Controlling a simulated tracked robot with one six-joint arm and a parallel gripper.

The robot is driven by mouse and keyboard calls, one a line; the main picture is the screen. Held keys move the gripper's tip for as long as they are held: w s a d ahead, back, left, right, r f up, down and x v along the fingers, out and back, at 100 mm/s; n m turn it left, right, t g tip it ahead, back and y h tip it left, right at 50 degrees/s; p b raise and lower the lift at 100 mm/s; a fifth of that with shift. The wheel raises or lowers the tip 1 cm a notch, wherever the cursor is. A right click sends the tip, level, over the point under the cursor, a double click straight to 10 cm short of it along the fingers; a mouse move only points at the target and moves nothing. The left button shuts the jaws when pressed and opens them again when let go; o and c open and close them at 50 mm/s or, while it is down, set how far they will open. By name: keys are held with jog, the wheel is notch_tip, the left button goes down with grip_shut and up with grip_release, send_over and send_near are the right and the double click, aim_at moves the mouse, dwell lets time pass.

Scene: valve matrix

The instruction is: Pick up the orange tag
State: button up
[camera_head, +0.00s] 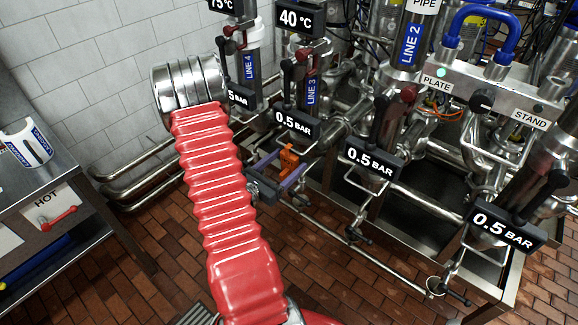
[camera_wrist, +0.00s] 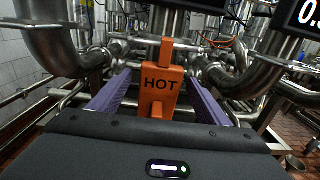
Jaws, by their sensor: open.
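The orange tag (camera_wrist: 160,88) stands upright in the middle of the wrist view, with the black word HOT on its face. It shows small in the head view (camera_head: 288,158), at the end of my red-sleeved arm. My gripper (camera_wrist: 158,76) is open. Its two purple fingers lie on either side of the tag, with gaps visible between fingers and tag. In the head view my gripper (camera_head: 282,165) is low in front of the pipes. What holds the tag up is hidden.
Steel pipes (camera_wrist: 240,70) stand close behind and on both sides of the tag. Pressure signs such as the 0.5 BAR sign (camera_head: 296,124) hang above. A steel table (camera_head: 70,210) with a HOT label and red handle stands at the left. The brick floor (camera_head: 140,260) between is clear.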

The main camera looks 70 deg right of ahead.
jog(key=x, duration=0.5)
jog(key=shift+s+a+r, duration=0.1)
jog(key=shift+s, duration=0.05)
jog(key=shift+c, duration=0.3)
jog(key=c, duration=1.1)
